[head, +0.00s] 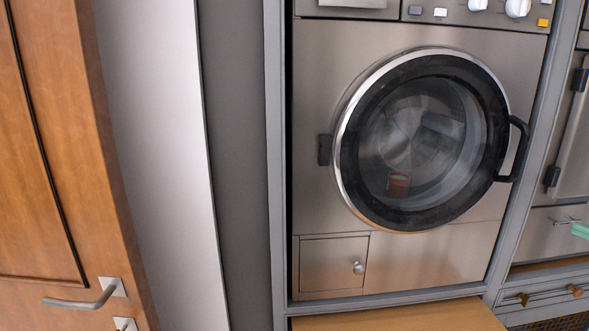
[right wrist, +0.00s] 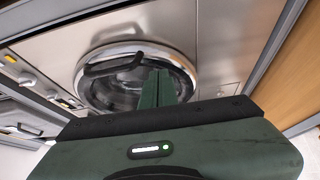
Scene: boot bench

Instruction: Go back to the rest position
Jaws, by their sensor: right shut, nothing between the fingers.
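My right gripper (right wrist: 158,88) has green fingers that are shut together and empty. It points toward the front-loading washing machine in the right wrist view, and the fingers cover part of the round door. My left gripper is not in view. The washing machine's round door (head: 422,140) is closed, with a black handle (head: 514,148) on its right side. A small brownish item (head: 399,184) shows behind or on the glass.
A wooden door (head: 45,150) with a metal lever handle (head: 85,298) stands at the left. A light wooden surface (head: 400,318) juts out below the machine. A small hatch (head: 330,262) is shut at its lower left. Another steel cabinet (head: 570,150) stands at the right.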

